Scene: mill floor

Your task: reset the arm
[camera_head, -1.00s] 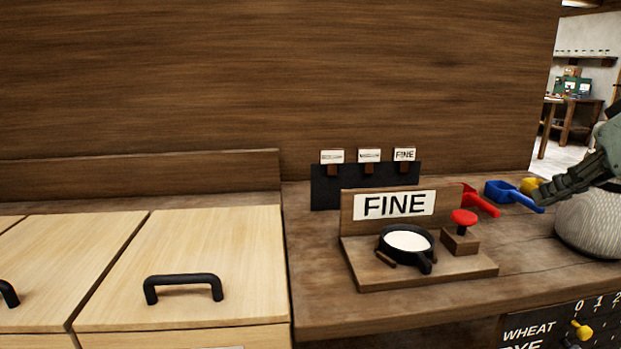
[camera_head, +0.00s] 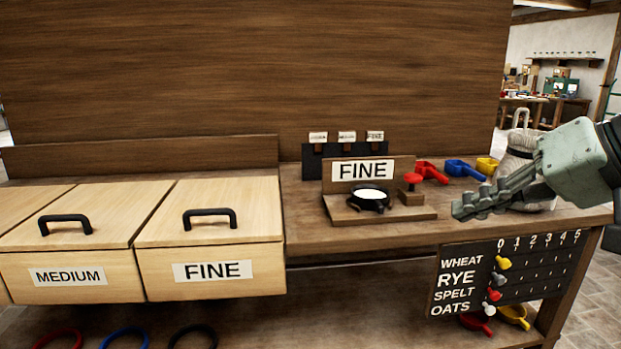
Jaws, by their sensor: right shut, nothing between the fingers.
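My right gripper (camera_head: 480,202) comes in from the right edge with its fingers pointing left. It is shut and empty, in front of the bench top, right of the wooden stand with the FINE sign (camera_head: 363,170). A small black pan with white contents (camera_head: 370,196) sits on the stand's base, with a red knob (camera_head: 412,180) on a wooden block beside it. My left gripper is not in view.
Wooden bins labelled MEDIUM (camera_head: 68,276) and FINE (camera_head: 212,271) stand at the left. Red (camera_head: 431,172), blue (camera_head: 464,169) and yellow (camera_head: 487,166) scoops lie behind my gripper near a pale sack (camera_head: 518,155). A tally board (camera_head: 510,272) hangs below the bench edge.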

